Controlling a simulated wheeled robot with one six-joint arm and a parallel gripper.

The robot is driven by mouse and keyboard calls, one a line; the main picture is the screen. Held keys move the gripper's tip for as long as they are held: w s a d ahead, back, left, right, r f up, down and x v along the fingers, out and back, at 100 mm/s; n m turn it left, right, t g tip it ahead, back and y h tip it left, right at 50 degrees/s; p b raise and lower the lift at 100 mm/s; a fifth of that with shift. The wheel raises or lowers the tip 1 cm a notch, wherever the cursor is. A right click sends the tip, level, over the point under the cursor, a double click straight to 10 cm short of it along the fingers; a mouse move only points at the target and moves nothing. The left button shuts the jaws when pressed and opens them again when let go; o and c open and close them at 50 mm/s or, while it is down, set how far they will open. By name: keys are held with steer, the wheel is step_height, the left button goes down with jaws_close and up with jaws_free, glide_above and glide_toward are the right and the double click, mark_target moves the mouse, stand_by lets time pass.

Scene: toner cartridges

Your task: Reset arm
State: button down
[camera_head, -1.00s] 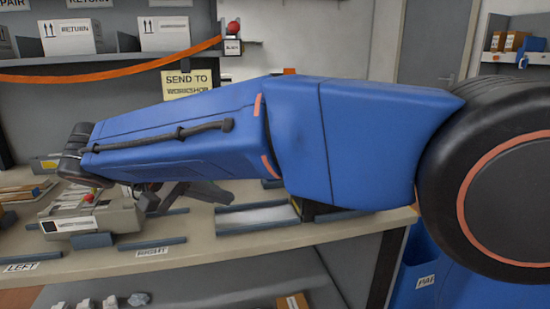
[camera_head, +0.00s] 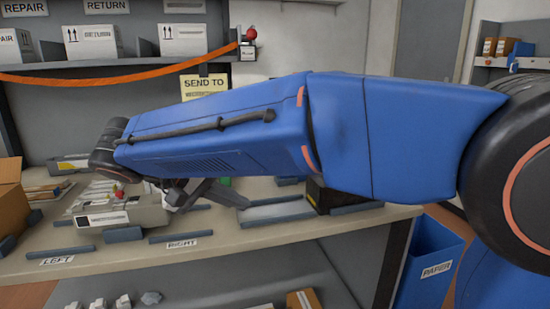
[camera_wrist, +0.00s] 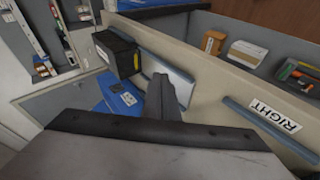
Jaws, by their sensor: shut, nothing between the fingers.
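My gripper shows in the wrist view (camera_wrist: 162,92) as dark grey fingers closed together, with nothing between them. A grey tray-like unit (camera_head: 120,214) holding several light and coloured items sits on the bench at the left.
The bench (camera_head: 300,232) has LEFT (camera_head: 57,260) and RIGHT (camera_head: 182,243) labels and low grey rails. A blue PAPER bin (camera_head: 430,268) stands at its right end. An orange strap (camera_head: 110,76) hangs before the back shelf. A cardboard box (camera_head: 12,205) is at the left edge.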

steer(key=s+d+f+g+y, duration=0.1)
steer(key=d+f+g+y, duration=0.15)
steer(key=d, duration=0.95)
steer(key=s+d+f+g+y, duration=0.1)
steer(key=d+f, duration=0.2)
steer(key=d, duration=0.9)
steer(key=s+d+f+m+t+y, duration=0.2)
steer(key=s+d+f+m+y, duration=0.1)
steer(key=s+d+f, duration=0.9)
steer(key=shift+s+d+y, duration=0.75)
steer(key=shift+s+y, duration=0.1)
steer(key=shift+s, duration=0.6)
steer(key=c, duration=2.5)
jaws_free()
